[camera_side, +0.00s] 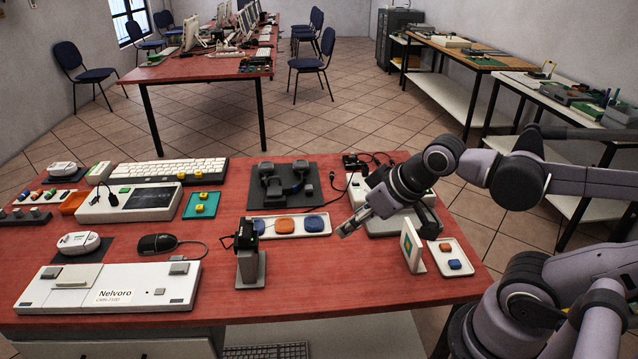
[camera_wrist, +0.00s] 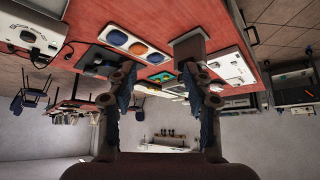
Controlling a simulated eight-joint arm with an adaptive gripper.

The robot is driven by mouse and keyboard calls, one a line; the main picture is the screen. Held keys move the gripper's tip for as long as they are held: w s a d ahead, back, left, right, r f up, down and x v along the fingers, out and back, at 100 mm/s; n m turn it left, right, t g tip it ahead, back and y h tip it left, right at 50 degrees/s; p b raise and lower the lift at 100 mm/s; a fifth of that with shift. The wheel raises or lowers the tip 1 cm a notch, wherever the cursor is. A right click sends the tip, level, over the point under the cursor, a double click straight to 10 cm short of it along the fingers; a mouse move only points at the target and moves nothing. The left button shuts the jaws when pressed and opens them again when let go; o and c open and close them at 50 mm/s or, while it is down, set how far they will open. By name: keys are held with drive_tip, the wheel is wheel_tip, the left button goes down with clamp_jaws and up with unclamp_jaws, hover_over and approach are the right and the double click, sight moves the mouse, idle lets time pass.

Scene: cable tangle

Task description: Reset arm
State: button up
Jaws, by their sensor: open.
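My gripper (camera_side: 346,226) hangs over the red table (camera_side: 345,283), right of the white tray (camera_side: 268,225). In the wrist view its two fingers (camera_wrist: 158,82) stand wide apart with nothing between them. The tray holds an orange piece (camera_side: 284,225) between two blue pieces (camera_side: 315,223); it also shows in the wrist view (camera_wrist: 103,33). Black cables (camera_side: 333,183) run from a small black device (camera_side: 352,161) at the back of the table. They pass near my wrist, and I cannot tell whether they touch it. Part of a white-grey device (camera_side: 425,222) is hidden behind my wrist.
A grey stand with a black top (camera_side: 250,265) stands left of my gripper. The table's front middle is clear. A white console (camera_side: 110,289) fills the front left.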

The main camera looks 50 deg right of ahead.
drive_tip(key=o, duration=1)
drive_tip(key=shift+w+d+r+m, duration=0.3)
drive_tip(key=shift+d+r, duration=0.05)
drive_tip(key=w+d+r+m+g, duration=0.1)
drive_tip(key=w+d+r+m, duration=0.25)
drive_tip(key=d, duration=0.25)
drive_tip(key=w+d+r+m+g+h, duration=0.1)
drive_tip(key=w+d+r+m+g, duration=0.1)
drive_tip(key=d+m, duration=0.3)
drive_tip(key=w+d+r+m+g, duration=0.1)
drive_tip(key=w+d+r+m, duration=0.1)
drive_tip(key=d+r+m, duration=0.3)
drive_tip(key=d+f+m+g, duration=0.2)
drive_tip(key=d+m, duration=0.5)
drive_tip(key=d, duration=0.7)
drive_tip(key=s+d+f+m+g+y, duration=0.1)
drive_tip(key=s+d+f+m, duration=0.15)
drive_tip(key=d+m, duration=0.6)
drive_tip(key=f+n, duration=0.1)
drive_tip(key=f, duration=0.2)
drive_tip(key=d+f, duration=0.1)
drive_tip(key=f, duration=0.2)
drive_tip(key=d+f+n, duration=0.1)
drive_tip(key=f, duration=0.1)
drive_tip(key=shift+s+d+f+n, duration=0.2)
drive_tip(key=shift+s+f+n, duration=0.1)
drive_tip(key=shift+s+f, duration=0.1)
